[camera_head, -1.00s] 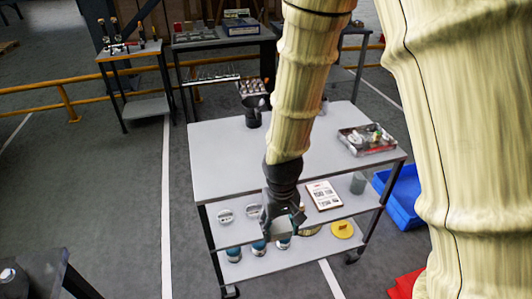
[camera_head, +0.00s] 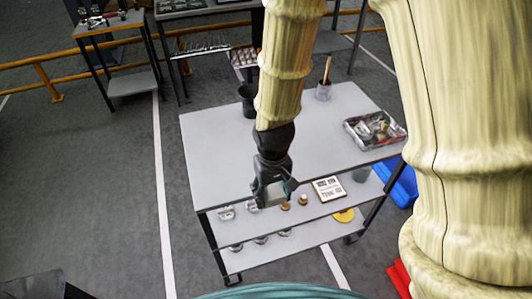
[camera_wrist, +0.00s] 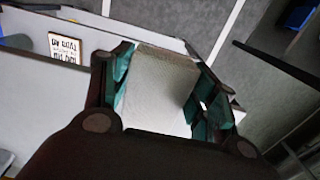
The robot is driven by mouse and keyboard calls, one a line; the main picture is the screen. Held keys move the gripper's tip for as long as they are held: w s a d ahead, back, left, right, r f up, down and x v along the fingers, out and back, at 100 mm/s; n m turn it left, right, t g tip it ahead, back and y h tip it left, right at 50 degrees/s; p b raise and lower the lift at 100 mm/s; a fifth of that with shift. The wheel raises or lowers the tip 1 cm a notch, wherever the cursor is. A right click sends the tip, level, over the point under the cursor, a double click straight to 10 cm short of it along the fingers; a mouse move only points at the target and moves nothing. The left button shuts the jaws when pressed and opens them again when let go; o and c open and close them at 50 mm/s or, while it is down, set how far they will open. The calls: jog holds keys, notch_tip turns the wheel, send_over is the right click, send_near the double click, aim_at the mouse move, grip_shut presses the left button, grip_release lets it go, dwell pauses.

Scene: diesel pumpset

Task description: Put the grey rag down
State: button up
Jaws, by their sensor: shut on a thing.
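My gripper (camera_head: 270,195) hangs at the front edge of the grey cart (camera_head: 220,150), in front of its middle shelf in the head view. In the wrist view, my gripper (camera_wrist: 165,75) has its teal-lined fingers on either side of a pale grey, block-like piece, the grey rag (camera_wrist: 155,95). The fingers are shut on it. In the head view the rag is mostly hidden by the fingers. I cannot tell how high it is above the shelf or whether it touches anything.
The left part of the cart top is clear. A parts tray (camera_head: 375,130), a cup with a wooden handle (camera_head: 323,92) and a dark cup (camera_head: 247,98) stand on it. A printed card (camera_head: 328,188) and small parts lie on the middle shelf. A blue bin (camera_head: 402,190) is at right.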

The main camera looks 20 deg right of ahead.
jog(key=w+d+p, duration=0.1)
jog(key=w, duration=0.4)
jog(key=w+d+f+p, duration=0.1)
jog(key=w+p, duration=0.1)
jog(key=w, duration=0.3)
jog(key=w+d+p, duration=0.1)
jog(key=w+d, duration=0.1)
jog(key=w, duration=0.3)
jog(key=shift+d+f+p, duration=0.1)
jog(key=shift+f+p, duration=0.05)
jog(key=shift+p, duration=0.15)
jog(key=shift+f+p, duration=0.85)
jog(key=shift+f, duration=0.9)
jog(key=shift+f, duration=0.1)
jog(key=o, duration=1.1)
jog(key=shift+r+b, duration=1.85)
jog(key=shift+r, duration=4.25)
